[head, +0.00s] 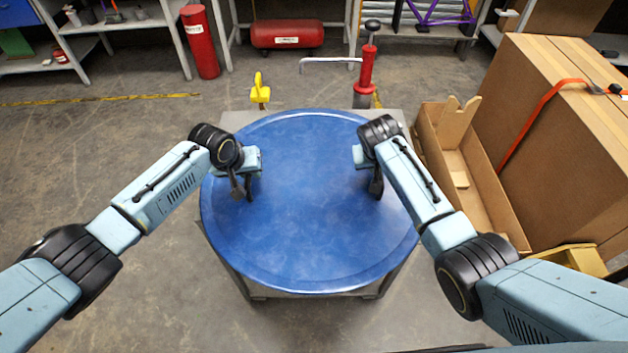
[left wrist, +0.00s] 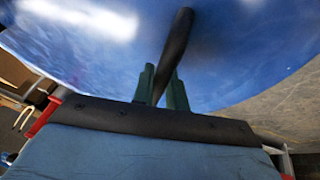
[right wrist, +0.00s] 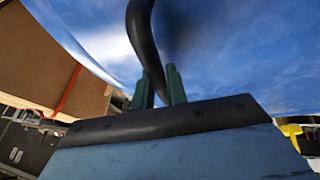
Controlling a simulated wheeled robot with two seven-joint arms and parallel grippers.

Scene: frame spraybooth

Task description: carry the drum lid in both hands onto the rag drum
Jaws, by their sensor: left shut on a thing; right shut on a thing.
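The drum lid (head: 308,215) is a large round blue disc in the middle of the head view. It lies roughly level over a grey stand; I cannot tell whether it touches it. My left gripper (head: 246,188) is shut on a dark handle at the lid's left side; the left wrist view shows the green fingers on either side of this handle (left wrist: 177,45). My right gripper (head: 375,185) is shut on the dark handle at the right side, also seen in the right wrist view (right wrist: 142,35). I cannot make out the rag drum in any view.
The grey stand (head: 395,112) shows around the lid. Behind it stand a yellow object (head: 260,90) and a red pump-like tool (head: 366,75). Large cardboard boxes (head: 560,130) crowd the right side. A red cylinder (head: 200,42) stands at the back left. The left floor is open.

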